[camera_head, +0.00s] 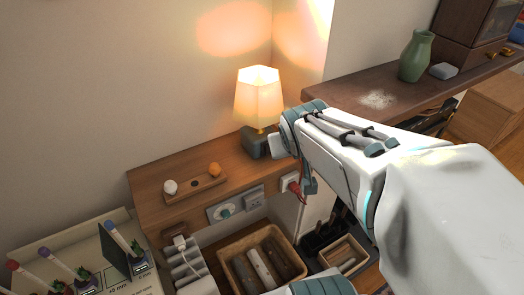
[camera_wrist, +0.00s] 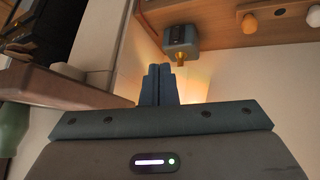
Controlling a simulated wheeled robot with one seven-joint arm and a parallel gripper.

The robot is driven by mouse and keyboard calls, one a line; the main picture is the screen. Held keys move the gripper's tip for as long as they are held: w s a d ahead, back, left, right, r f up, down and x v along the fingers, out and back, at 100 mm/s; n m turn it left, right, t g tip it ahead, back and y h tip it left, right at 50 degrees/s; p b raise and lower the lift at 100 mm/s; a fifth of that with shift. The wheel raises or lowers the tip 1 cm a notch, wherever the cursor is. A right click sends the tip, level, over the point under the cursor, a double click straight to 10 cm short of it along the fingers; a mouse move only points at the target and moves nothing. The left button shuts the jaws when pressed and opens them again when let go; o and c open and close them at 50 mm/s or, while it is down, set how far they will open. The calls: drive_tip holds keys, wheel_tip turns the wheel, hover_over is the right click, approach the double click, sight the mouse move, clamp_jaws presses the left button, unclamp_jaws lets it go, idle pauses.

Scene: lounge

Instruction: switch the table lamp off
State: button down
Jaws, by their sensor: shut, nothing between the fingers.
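The table lamp (camera_head: 258,98) is lit, with a glowing cream shade. Its dark grey block base (camera_head: 252,143) stands near the right end of the wooden shelf. In the wrist view the lamp base (camera_wrist: 180,40) and its brass neck appear upside down, just beyond my fingers. The shade is mostly hidden there behind my gripper, with its warm glow showing. My gripper (camera_wrist: 159,70) is shut and empty, its fingertips close to the lamp. I cannot tell whether they touch it. The lamp's switch is not clearly visible.
A wooden holder (camera_head: 196,190) with a white and an orange ball sits left on the shelf. Below are wall sockets (camera_head: 222,212), a red plug and a wooden crate (camera_head: 228,250). A green vase (camera_head: 416,55) stands on the dark ledge at right. The shelf between holder and lamp is clear.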

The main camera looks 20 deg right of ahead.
drive_tip(key=w+d+f+n+t+y+b, duration=0.1)
drive_tip(key=w+d+f+t+y+b, duration=0.1)
drive_tip(key=f+b, duration=0.5)
drive_tip(key=w+d+f+n+t+y+b, duration=0.1)
drive_tip(key=w+d+f+t+y+b, duration=0.1)
drive_tip(key=f+b, duration=0.6)
drive_tip(key=w+d+f+n+t+y+b, duration=0.1)
drive_tip(key=w+d+f+t+y+b, duration=0.1)
drive_tip(key=f+b, duration=0.6)
drive_tip(key=w+t, duration=0.1)
drive_tip(key=t, duration=0.1)
drive_tip(key=shift+w+d+f+t, duration=0.3)
drive_tip(key=shift+w+d+t, duration=0.05)
drive_tip(key=shift+w+t, duration=0.05)
drive_tip(key=shift+r+p, duration=0.1)
drive_tip(key=shift+p, duration=0.2)
drive_tip(key=p, duration=0.4)
approach(268, 152)
drive_tip(key=x, duration=0.7)
drive_tip(key=shift+d, duration=0.1)
